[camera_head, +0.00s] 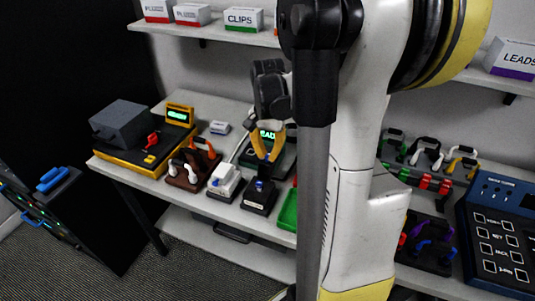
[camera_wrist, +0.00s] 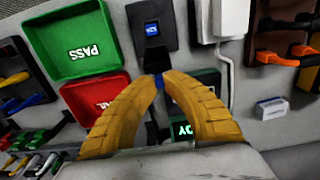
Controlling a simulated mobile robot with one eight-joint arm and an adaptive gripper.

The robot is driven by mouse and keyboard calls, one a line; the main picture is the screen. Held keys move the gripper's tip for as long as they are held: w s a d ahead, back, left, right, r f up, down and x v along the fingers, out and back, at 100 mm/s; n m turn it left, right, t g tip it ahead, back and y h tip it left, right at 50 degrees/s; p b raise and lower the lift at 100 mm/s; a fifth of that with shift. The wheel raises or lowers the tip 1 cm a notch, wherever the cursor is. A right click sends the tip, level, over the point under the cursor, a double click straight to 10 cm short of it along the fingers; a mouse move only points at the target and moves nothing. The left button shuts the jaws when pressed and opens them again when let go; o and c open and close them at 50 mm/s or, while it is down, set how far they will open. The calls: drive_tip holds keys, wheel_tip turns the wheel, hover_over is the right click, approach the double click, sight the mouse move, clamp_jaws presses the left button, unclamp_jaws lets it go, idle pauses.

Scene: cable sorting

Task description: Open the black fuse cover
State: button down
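The black fuse unit (camera_head: 259,196) stands on the table in the head view, with a blue patch at its upper part. In the wrist view it is a black block (camera_wrist: 151,22) with a lit blue panel at the top. A narrow dark piece, apparently the black fuse cover (camera_wrist: 152,60), reaches from it to my fingertips and stands raised. My gripper (camera_head: 267,158) has yellow fingers pointing down over the unit. In the wrist view its fingertips (camera_wrist: 160,80) nearly meet, with a slim blue and black part between them. The fingers hide much of the contact.
A green tray (camera_head: 288,210) is close right; a red tray (camera_wrist: 96,98) shows in the wrist view. A lit green-screen device (camera_head: 268,136) stands behind. My arm hides the table's middle.

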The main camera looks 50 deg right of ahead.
drive_tip(key=h, duration=0.1)
drive_tip(key=a+p, duration=0.1)
drive_tip(key=s+a+t+h, duration=0.1)
drive_tip(key=shift+a+r+h, duration=0.15)
drive_tip(key=shift+r+h, duration=0.15)
drive_tip(key=shift+r, duration=0.1)
drive_tip(key=shift+s+a+p, duration=0.2)
drive_tip(key=shift+a+p, duration=0.2)
drive_tip(key=c, duration=1.4)
unclamp_jaws()
drive_tip(key=v, duration=1.2)
drive_tip(key=shift+a, duration=0.1)
